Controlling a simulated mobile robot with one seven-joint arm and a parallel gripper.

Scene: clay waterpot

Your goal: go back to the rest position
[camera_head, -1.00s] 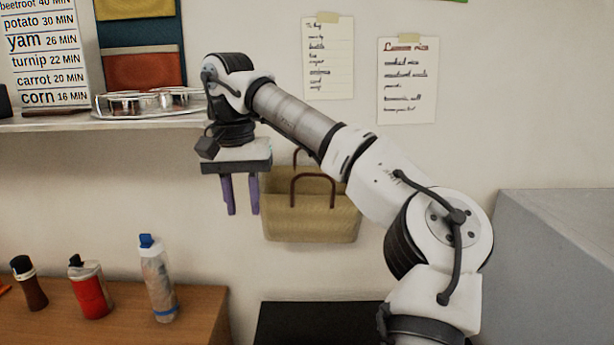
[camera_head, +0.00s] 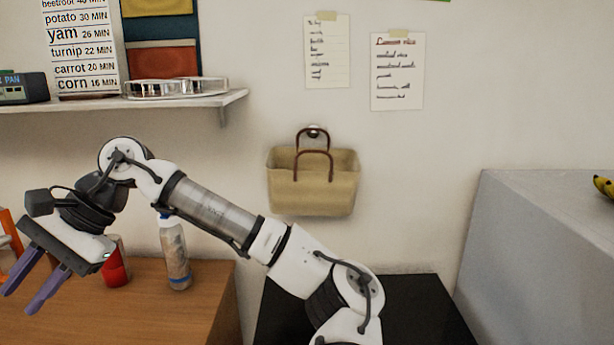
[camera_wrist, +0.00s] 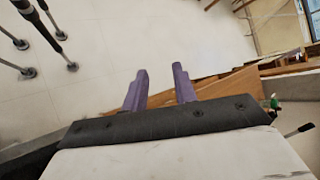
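My gripper (camera_head: 28,292) is at the lower left of the head view, tilted down and to the left in front of the wooden counter. Its two purple fingers are spread apart with nothing between them. In the wrist view my gripper (camera_wrist: 160,85) also shows open and empty, with pale floor beyond the fingers. No clay waterpot can be made out in either view.
A bottle (camera_head: 174,255) and a red container (camera_head: 115,268), partly behind my gripper, stand on the wooden counter (camera_head: 205,290). A shelf (camera_head: 170,102) holds metal dishes. A basket (camera_head: 312,190) hangs on the wall. A grey block (camera_head: 540,240) stands right.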

